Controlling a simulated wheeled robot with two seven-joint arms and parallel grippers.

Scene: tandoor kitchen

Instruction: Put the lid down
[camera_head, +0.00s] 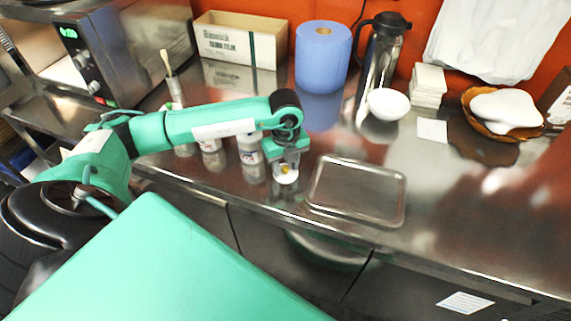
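My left gripper (286,169) reaches in from the left and points down over the steel counter, just left of a shallow metal tray (357,190). A small round white piece with a yellowish spot, which looks like the lid (287,178), sits at its fingertips. The fingers appear shut on it, though the grip is small in view. I cannot tell how far the lid is above the counter. White jars (249,150) stand just left of the gripper, partly behind my arm. My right gripper is not in view.
Behind are a cardboard film box (225,44), a blue paper roll (322,57), a steel flask (380,55), a white bowl (388,104) and a stack of cards (428,86). A basket (475,117) stands at right. The tray looks empty; the counter right of it is clear.

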